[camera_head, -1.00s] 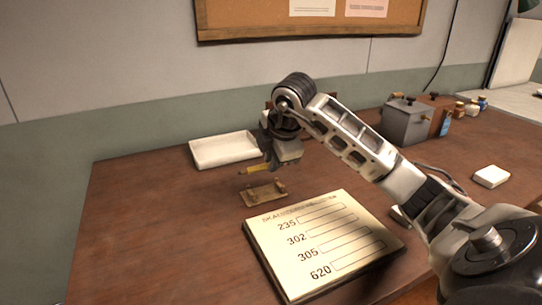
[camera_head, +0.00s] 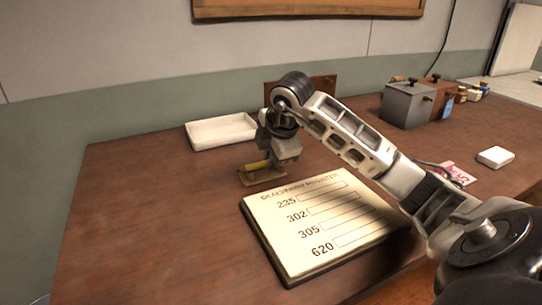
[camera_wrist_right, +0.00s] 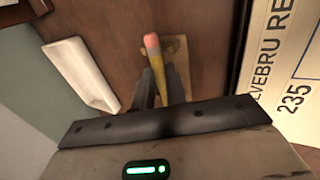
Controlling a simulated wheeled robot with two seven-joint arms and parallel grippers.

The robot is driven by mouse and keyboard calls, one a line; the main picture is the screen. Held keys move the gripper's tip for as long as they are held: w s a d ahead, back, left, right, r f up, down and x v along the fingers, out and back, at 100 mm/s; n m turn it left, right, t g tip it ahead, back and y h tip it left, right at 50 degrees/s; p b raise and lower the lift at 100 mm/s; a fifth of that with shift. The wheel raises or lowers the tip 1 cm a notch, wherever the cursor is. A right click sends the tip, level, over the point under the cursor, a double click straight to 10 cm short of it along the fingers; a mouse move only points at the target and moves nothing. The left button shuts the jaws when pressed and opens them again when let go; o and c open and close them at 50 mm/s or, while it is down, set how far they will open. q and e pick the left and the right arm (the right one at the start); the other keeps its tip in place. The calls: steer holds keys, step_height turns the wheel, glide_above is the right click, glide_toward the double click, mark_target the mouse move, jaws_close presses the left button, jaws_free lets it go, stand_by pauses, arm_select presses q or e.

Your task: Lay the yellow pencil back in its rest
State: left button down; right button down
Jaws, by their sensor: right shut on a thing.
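The yellow pencil (camera_head: 256,166) is in my right gripper (camera_head: 270,167), which is shut on it. In the right wrist view the pencil (camera_wrist_right: 153,55) shows its pink eraser end, between the two dark fingers (camera_wrist_right: 160,92). The small wooden rest (camera_head: 262,180) lies on the table just under the pencil in the head view. In the right wrist view part of the rest (camera_wrist_right: 177,52) shows behind and beside the pencil. I cannot tell whether the pencil touches the rest. My left gripper is in neither view.
A board with numbered lines (camera_head: 320,225) lies just in front of the rest. A white tray (camera_head: 222,132) stands behind it. A grey box (camera_head: 405,105), a brown box and small jars stand at the back right. A white block (camera_head: 495,157) lies at the right. The table's left side is clear.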

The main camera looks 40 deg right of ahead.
steer(key=c, duration=1.3)
jaws_free()
steer(key=shift+c, duration=0.2)
steer(key=p+v, duration=0.2)
steer(key=v, duration=1.4)
